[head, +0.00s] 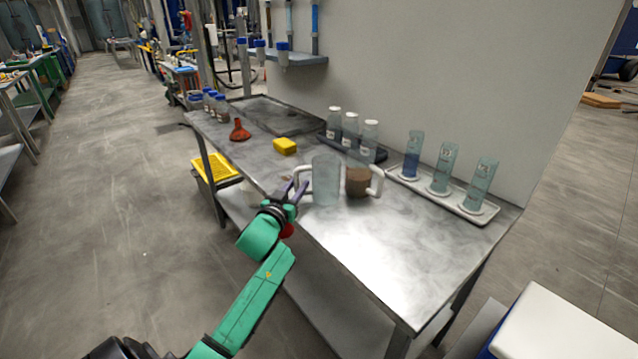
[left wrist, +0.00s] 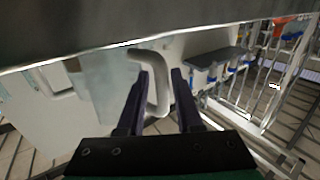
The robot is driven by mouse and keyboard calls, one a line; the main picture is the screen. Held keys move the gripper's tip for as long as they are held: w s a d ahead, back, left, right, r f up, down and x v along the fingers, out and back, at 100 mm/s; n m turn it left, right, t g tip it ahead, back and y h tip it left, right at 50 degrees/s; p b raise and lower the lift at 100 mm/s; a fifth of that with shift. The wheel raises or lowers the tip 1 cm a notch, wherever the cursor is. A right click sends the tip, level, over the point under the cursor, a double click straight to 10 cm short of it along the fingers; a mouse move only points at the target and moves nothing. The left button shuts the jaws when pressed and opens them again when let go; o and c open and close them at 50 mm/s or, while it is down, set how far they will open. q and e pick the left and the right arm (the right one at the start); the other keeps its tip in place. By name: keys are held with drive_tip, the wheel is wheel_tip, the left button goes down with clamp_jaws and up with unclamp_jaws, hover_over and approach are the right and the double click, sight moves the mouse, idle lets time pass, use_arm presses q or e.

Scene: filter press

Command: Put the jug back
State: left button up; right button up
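A clear, empty-looking jug (head: 326,181) with a white handle stands on the steel table (head: 390,255). Its handle points left, towards my left gripper (head: 296,191), whose fingers reach the handle. In the left wrist view the white handle (left wrist: 160,85) lies between the two finger tips of my left gripper (left wrist: 157,92). The fingers look apart, with a gap beside the handle. A second jug with brown contents (head: 358,181) stands close to the right of the clear jug, its white handle pointing right. My right gripper is not in view.
A white rack (head: 405,182) with tall cylinders stands at the right back. A dark tray (head: 378,155) of bottles, a yellow sponge (head: 285,146), a red funnel (head: 239,131) and a shallow tray (head: 275,117) lie further along. The table's front right is clear.

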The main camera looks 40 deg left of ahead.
use_arm(q)
drive_tip(key=x, duration=0.4)
drive_tip(key=shift+s+a+f, duration=0.1)
drive_tip(key=shift+s, duration=0.1)
drive_tip(key=shift+c, duration=0.3)
clamp_jaws()
idle(0.8)
